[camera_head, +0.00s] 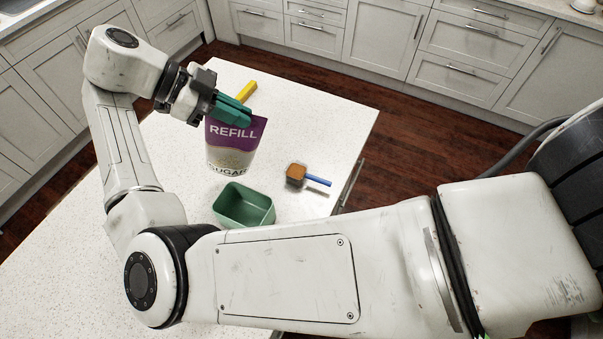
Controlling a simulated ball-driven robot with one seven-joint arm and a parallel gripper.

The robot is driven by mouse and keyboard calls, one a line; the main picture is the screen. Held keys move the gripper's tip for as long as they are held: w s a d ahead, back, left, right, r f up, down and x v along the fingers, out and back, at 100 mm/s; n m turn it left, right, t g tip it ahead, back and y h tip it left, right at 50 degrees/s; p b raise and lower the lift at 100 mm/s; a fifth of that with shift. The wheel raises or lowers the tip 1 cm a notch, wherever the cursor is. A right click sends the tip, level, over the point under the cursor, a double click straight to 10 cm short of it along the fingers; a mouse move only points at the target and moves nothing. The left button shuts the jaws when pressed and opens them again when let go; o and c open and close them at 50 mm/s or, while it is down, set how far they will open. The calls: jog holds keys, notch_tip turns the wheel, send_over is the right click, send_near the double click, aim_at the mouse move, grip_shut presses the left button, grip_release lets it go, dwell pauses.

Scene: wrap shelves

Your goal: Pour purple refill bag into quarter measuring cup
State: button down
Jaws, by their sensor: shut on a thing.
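My gripper (236,106), with green fingers, is at the top of the purple refill bag (236,133) and shut on its upper edge. The bag is purple above and pale below, with "REFILL" and "SUGAR" printed on it. It hangs or stands roughly upright above the counter; I cannot tell whether its base touches. No size mark can be read on the cup.
An open green container (236,217) stands on the white counter (330,120) just in front of the bag. A yellow object (246,89) shows partly behind my gripper. The counter's right edge lies close beyond the blue handle. Cabinets (375,45) line the back.

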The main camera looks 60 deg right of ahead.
jog(key=shift+r, duration=1.55)
jog(key=shift+s, duration=0.1)
